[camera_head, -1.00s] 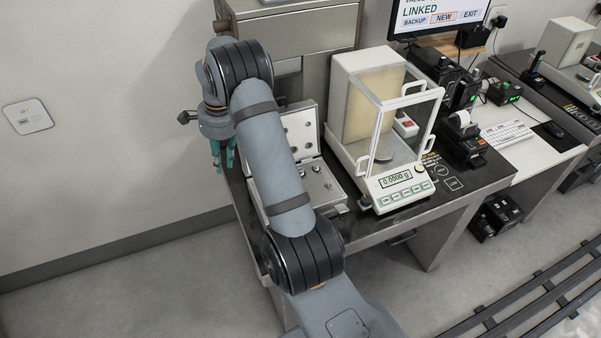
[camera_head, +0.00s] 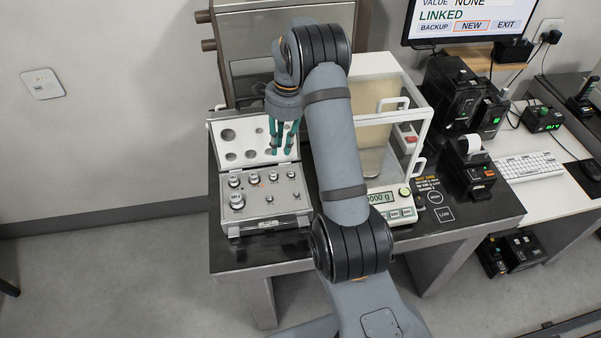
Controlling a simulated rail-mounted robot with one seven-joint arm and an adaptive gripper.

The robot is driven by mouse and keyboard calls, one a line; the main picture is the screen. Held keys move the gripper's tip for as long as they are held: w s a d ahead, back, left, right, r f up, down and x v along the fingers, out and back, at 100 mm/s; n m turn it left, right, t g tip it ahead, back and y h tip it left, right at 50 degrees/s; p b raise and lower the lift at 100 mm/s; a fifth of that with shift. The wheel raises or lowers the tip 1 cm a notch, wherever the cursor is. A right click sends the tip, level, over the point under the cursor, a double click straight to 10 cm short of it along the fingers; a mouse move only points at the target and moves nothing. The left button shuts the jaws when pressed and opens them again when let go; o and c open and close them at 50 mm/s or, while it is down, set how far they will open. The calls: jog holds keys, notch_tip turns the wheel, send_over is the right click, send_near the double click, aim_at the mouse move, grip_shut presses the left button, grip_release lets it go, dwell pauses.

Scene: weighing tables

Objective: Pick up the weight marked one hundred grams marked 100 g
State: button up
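An open case of weights (camera_head: 262,226) lies on the dark table, its lid (camera_head: 216,142) raised at the back. Several silver weights of different sizes stand in its tray, among them a large one (camera_head: 237,201) at the front left and another (camera_head: 235,180) behind it. Their markings are too small to read, so I cannot tell which is 100 g. My gripper (camera_head: 282,153) points down in front of the lid, above the back part of the tray. Its green fingers show a gap between them, with nothing held.
A balance with a glass draft shield (camera_head: 408,140) stands right of the case, partly hidden by my arm. A small printer (camera_head: 468,165), black boxes (camera_head: 448,95) and a keyboard (camera_head: 528,167) are further right. A cabinet (camera_head: 240,45) stands behind.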

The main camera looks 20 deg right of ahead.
aim_at(273, 173)
jog(key=a+f, duration=0.1)
jog(key=f, duration=0.1)
jog(key=a+f+p, duration=0.1)
jog(key=shift+a+f, duration=0.15)
jog(key=shift+f, duration=0.25)
jog(key=shift+w+f, duration=0.1)
jog(key=shift+f, duration=0.3)
jog(key=shift+f+p, duration=0.55)
jog(key=f, duration=0.1)
jog(key=f+p, duration=0.1)
jog(key=f, duration=0.1)
jog(key=shift+a+f+p, duration=0.25)
jog(key=shift+a+p, duration=0.05)
jog(key=shift+p, duration=0.1)
jog(key=shift+f, duration=0.45)
jog(key=shift+c, duration=0.7)
jog(key=c, duration=0.4)
grip_shut()
